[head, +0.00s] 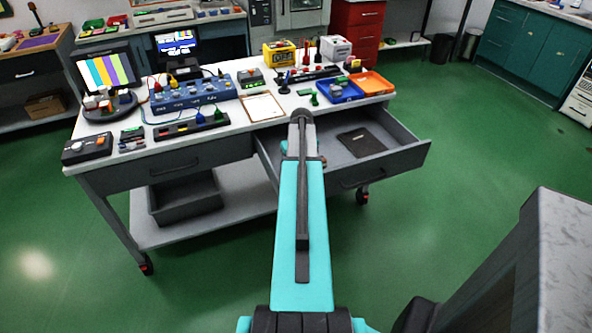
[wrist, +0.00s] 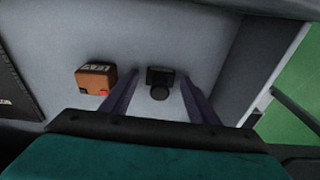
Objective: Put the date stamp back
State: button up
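A small black object with a round knob (wrist: 160,82) lies on the grey drawer floor in the wrist view. It may be the date stamp, but I cannot be sure. My gripper (wrist: 159,76) is open above it, with one dark finger on each side and a gap to both. Left of the fingers sits a brown-orange block with a pale printed label and a red spot (wrist: 96,78).
The drawer sticks out from the white workbench (head: 235,128), with a dark flat item (head: 360,142) inside. The bench carries a blue instrument box (head: 195,94), a clipboard (head: 262,107), a blue tray (head: 340,94) and an orange tray (head: 372,82). Green floor in front is clear.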

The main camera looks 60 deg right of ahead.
notch_tip(320, 180, up, 12)
jog(key=s+b, duration=0.1)
jog(key=shift+a, duration=0.4)
dwell(0.6)
jog(key=shift+s+r, duration=0.1)
jog(key=shift+r, duration=0.1)
dwell(0.6)
